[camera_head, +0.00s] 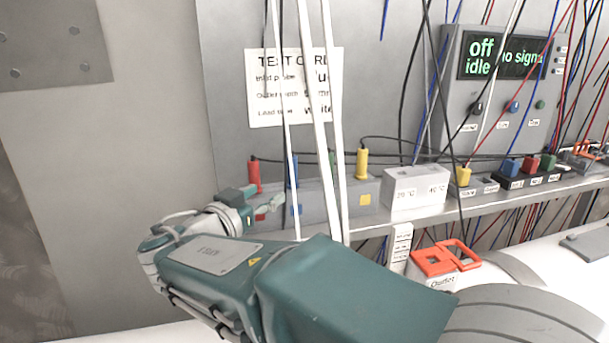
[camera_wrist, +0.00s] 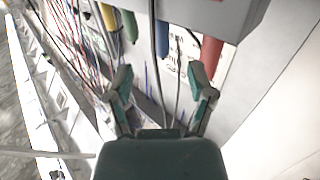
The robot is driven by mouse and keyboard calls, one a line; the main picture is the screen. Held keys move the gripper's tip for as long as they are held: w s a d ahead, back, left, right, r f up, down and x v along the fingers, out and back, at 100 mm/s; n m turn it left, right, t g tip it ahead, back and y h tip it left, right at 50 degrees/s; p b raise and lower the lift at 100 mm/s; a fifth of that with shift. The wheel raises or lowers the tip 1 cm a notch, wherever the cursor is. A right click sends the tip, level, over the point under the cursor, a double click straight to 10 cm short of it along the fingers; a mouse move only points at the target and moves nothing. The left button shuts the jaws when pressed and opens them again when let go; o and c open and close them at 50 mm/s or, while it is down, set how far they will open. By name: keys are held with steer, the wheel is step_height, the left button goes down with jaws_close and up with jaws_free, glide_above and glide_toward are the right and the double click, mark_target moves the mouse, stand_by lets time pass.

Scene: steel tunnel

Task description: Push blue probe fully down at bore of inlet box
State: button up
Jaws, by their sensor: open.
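The blue probe (camera_head: 295,172) stands upright in a long grey rack (camera_head: 313,204) on the shelf, above a blue label, and is partly covered by cables. It also shows in the wrist view (camera_wrist: 162,38), beyond the gap between the fingers. My gripper (camera_head: 264,200) is in front of the rack's left end, near the red and blue probes. In the wrist view my gripper (camera_wrist: 159,88) has its fingers spread with no probe between them. I cannot make out an inlet box or its bore; my arm covers much of the area below the shelf.
A red probe (camera_head: 254,175), green probe (camera_head: 332,161) and yellow probe (camera_head: 362,163) also stand along the rack. A white block (camera_head: 415,188) is to its right. A red-topped Outlet box (camera_head: 440,263) is below the shelf. Cables hang before the rack. The meter (camera_head: 500,85) reads off, idle.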

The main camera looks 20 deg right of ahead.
mark_target(288, 175)
steer(key=x, duration=1)
steer(key=shift+w, duration=0.1)
steer(key=shift+a, duration=0.45)
steer(key=shift+d, duration=0.2)
steer(key=c, duration=0.7)
steer(key=shift+d, duration=0.25)
jaws_close()
